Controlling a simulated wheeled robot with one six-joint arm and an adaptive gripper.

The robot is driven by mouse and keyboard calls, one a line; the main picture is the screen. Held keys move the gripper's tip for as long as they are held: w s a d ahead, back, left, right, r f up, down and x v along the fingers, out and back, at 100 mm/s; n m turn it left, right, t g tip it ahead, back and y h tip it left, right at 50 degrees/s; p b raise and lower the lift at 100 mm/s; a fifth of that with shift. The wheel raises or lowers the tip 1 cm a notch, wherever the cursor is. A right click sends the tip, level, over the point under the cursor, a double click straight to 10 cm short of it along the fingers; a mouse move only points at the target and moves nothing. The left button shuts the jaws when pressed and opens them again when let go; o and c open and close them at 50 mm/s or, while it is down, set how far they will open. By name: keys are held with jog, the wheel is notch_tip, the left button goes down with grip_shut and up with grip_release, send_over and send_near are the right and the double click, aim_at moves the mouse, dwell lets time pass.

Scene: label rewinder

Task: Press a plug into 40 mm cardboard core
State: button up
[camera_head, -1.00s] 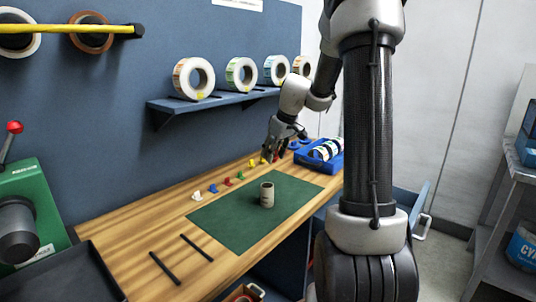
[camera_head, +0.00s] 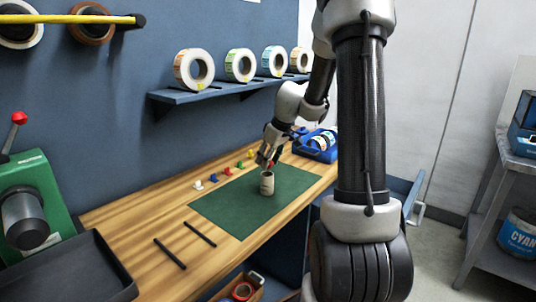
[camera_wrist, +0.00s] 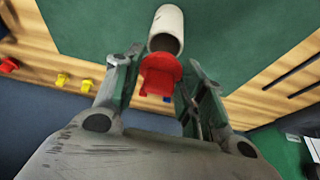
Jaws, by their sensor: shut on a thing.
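The cardboard core (camera_head: 267,187) is a short beige tube standing upright on the green mat (camera_head: 235,214). In the wrist view its open end and hollow inside (camera_wrist: 166,28) show just beyond my fingertips. My gripper (camera_head: 265,160) is directly above the core in the head view. It is shut on a red plug (camera_wrist: 160,74), which shows between the two fingers in the wrist view. Whether the plug touches the rim cannot be told.
A blue bin (camera_head: 318,154) with label rolls stands at the back right. Two black rods (camera_head: 170,254) lie front left. The mat around the core is clear.

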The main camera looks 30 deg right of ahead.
aim_at(269, 167)
jog(key=shift+f, duration=1.8)
jog(key=shift+f, duration=0.3)
jog(key=shift+f, duration=0.2)
jog(key=shift+c, duration=0.5)
jog(key=o, duration=0.9)
jog(key=shift+o, duration=0.3)
jog(key=shift+r, duration=0.1)
jog(key=shift+d+r, duration=0.1)
jog(key=shift+r, duration=0.2)
jog(key=v, duration=1.1)
jog(key=shift+s, duration=0.25)
